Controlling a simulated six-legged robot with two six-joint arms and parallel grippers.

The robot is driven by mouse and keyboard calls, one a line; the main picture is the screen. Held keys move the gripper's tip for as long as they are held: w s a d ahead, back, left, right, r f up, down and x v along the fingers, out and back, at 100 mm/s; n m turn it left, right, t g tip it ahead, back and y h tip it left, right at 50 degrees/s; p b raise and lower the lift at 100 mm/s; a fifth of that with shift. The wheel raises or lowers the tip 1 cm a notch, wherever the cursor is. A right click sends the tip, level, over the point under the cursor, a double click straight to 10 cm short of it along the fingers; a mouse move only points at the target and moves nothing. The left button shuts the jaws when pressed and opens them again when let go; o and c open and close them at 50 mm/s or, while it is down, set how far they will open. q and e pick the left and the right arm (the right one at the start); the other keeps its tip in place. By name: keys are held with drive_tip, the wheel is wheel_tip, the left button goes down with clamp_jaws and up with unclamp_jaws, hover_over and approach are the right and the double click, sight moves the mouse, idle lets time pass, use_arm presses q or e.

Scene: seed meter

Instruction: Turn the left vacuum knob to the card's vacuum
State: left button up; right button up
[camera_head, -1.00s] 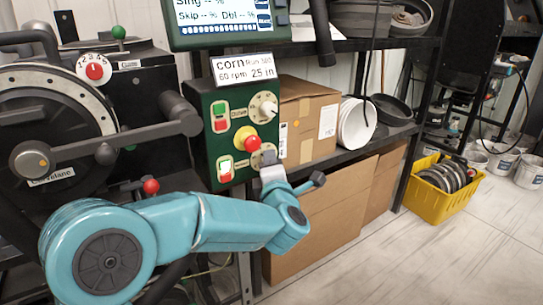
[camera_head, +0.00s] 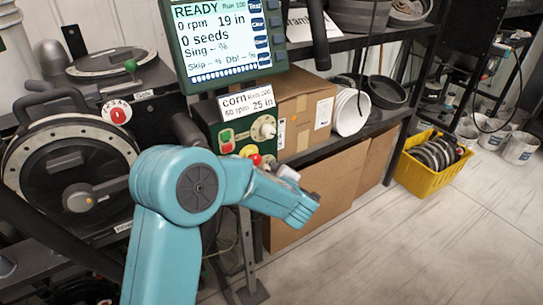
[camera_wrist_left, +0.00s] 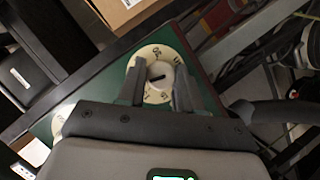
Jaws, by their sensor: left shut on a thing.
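The card (camera_head: 247,101) on the green panel reads corn, 60 rpm, 25 in. The screen (camera_head: 222,45) above it reads READY, 0 rpm, 19 in, 0 seeds. A pale round dial (camera_head: 263,128) shows high on the panel. My left gripper (camera_head: 287,173) is at the panel's lower part, below that dial. In the left wrist view my left gripper (camera_wrist_left: 158,78) has one finger on each side of a cream knob (camera_wrist_left: 157,76) with a dark pointer slot. The numbered scale around it is partly hidden by the fingers. My right gripper is not in view.
A red button (camera_head: 253,153) and a green-and-red switch (camera_head: 227,140) are close to my left wrist. The seed meter (camera_head: 70,170) stands left of the panel. Cardboard boxes (camera_head: 300,105) stand on the shelf behind. A yellow crate (camera_head: 420,178) is on open floor at right.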

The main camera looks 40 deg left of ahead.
use_arm(q)
drive_tip(key=shift+w+d+f+m+g+y+p, duration=0.1)
drive_tip(key=shift+m+g+y+p, duration=0.4)
drive_tip(key=shift+m+g+p, duration=2.05)
drive_tip(key=shift+w+m+g+y+p, duration=0.1)
drive_tip(key=shift+m+g+y+p, duration=0.6)
drive_tip(key=shift+p, duration=3.75)
drive_tip(key=shift+m+t, duration=0.25)
drive_tip(key=shift+m, duration=0.2)
drive_tip(key=o, duration=1)
drive_tip(key=b+v, duration=0.1)
drive_tip(key=v, duration=0.7)
drive_tip(key=b+v, duration=0.2)
drive_tip(key=v, duration=0.6)
drive_tip(key=shift+r, duration=0.3)
